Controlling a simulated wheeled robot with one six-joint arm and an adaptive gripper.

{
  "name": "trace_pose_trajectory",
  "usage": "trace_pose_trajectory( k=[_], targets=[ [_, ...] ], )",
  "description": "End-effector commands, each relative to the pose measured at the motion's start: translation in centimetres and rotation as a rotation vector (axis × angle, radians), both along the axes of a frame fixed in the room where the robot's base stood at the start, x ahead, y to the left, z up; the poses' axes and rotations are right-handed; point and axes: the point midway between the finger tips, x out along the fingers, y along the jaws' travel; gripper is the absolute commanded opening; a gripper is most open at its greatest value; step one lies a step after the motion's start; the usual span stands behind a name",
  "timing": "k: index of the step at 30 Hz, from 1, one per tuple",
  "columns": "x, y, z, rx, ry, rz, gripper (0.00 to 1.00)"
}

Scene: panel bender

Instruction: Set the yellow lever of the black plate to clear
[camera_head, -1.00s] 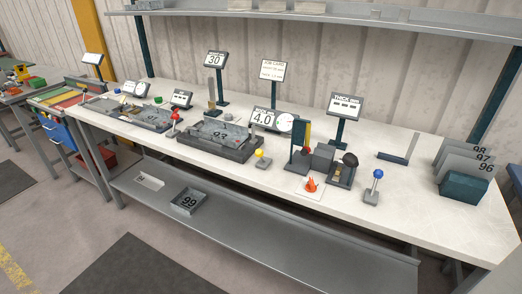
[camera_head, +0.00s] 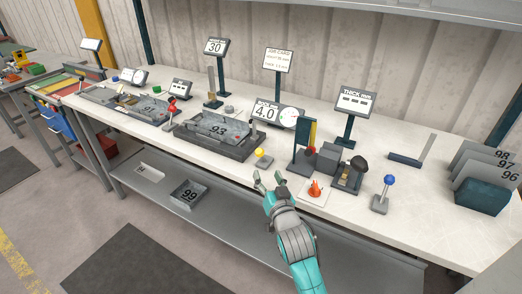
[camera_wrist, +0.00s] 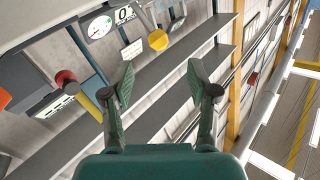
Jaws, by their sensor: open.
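A yellow-knobbed lever (camera_head: 263,156) stands near the front edge of the bench, on a small base. I cannot make out a black plate or a clear mark at it. A yellow round knob (camera_wrist: 158,40) shows in the wrist view beyond the fingertips, probably the same lever. My gripper (camera_head: 268,176) is open and empty, just in front of the lever and apart from it. In the wrist view its two fingers (camera_wrist: 160,75) are spread wide with nothing between them.
A dark block (camera_head: 218,134) marked 93 lies left of the lever. An upright dark panel (camera_head: 304,145) and an orange piece (camera_head: 315,187) stand to its right. A blue-knobbed lever (camera_head: 389,180) is further right, a red-knobbed one (camera_head: 171,104) further left.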

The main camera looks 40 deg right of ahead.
Motion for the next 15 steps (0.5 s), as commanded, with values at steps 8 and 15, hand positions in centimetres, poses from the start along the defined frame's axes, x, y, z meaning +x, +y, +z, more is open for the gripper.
trace_pose_trajectory(
  k=[8, 15],
  targets=[
    [1.8, -1.2, 0.5, 0.003, -0.005, -0.007, 0.59],
    [5.4, -2.9, 0.6, 0.003, -0.006, -0.008, 0.59]
  ],
)
